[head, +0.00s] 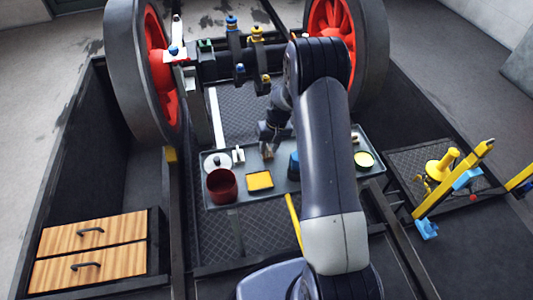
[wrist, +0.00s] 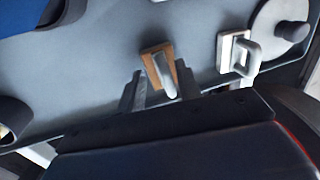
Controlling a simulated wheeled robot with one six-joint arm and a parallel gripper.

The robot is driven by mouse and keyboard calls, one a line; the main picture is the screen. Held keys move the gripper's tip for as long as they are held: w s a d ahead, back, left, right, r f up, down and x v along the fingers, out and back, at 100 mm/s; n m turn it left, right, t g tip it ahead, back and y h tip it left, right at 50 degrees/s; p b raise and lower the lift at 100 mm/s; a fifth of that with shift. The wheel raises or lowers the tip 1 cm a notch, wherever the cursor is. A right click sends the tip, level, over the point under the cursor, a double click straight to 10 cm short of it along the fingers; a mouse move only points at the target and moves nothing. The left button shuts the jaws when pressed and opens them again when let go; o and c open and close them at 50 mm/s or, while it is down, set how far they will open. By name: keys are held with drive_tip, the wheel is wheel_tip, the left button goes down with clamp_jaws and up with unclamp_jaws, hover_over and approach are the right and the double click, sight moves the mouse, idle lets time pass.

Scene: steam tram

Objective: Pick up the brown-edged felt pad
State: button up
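The brown-edged felt pad (wrist: 149,54) lies on the grey tray (wrist: 105,60) in the wrist view, a brown block with a pale grip on top. In the head view the pad (head: 267,154) is small and sits just below my gripper (head: 271,141). In the wrist view my gripper (wrist: 160,84) is open, with one finger on each side of the pad's pale grip. I cannot tell whether either finger touches it. A similar white-edged block with a pale handle (wrist: 237,52) lies to its right.
On the tray also stand a white round lid (head: 217,161), a dark red pot (head: 222,187), a yellow square tin (head: 259,181), a blue object (head: 293,167) and a yellow-topped round tin (head: 363,160). Big red wheels (head: 155,65) rise behind. A wooden drawer unit (head: 90,250) is at left.

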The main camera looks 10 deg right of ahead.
clamp_jaws()
idle(0.3)
wheel_tip(320, 180, up, 10)
drive_tip(key=p, duration=0.2)
idle(0.4)
drive_tip(key=shift+c, duration=2.4)
unclamp_jaws()
clamp_jaws()
drive_tip(key=shift+p, duration=0.3)
